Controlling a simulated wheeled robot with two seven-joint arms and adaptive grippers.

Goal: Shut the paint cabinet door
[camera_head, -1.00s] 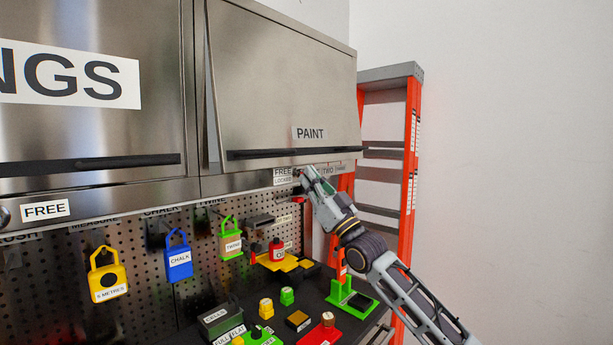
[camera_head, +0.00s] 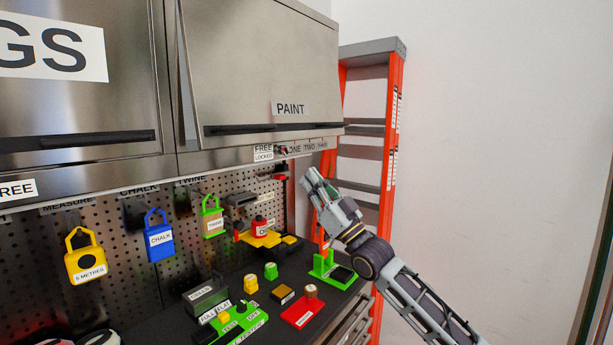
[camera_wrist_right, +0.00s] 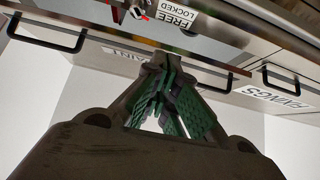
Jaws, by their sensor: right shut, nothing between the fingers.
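The paint cabinet door (camera_head: 262,62) is a steel flap marked PAINT with a dark bar handle (camera_head: 262,128) along its lower edge. It stands partly open, its lower edge tilted out from the cabinet, with a wedge gap at its left side. My right gripper (camera_head: 309,177) is shut and empty, below and in front of the door's lower right part, apart from it. In the right wrist view the closed green-padded fingers (camera_wrist_right: 160,75) show with the door handle (camera_wrist_right: 190,62) beyond them. My left gripper is not in view.
A lock strip labelled FREE, LOCKED (camera_head: 263,153) runs under the door. A pegboard with yellow (camera_head: 85,262), blue (camera_head: 159,240) and green padlock-shaped pieces is below. Several small items stand on the dark worktop (camera_head: 235,285). An orange ladder (camera_head: 391,130) stands behind my right arm.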

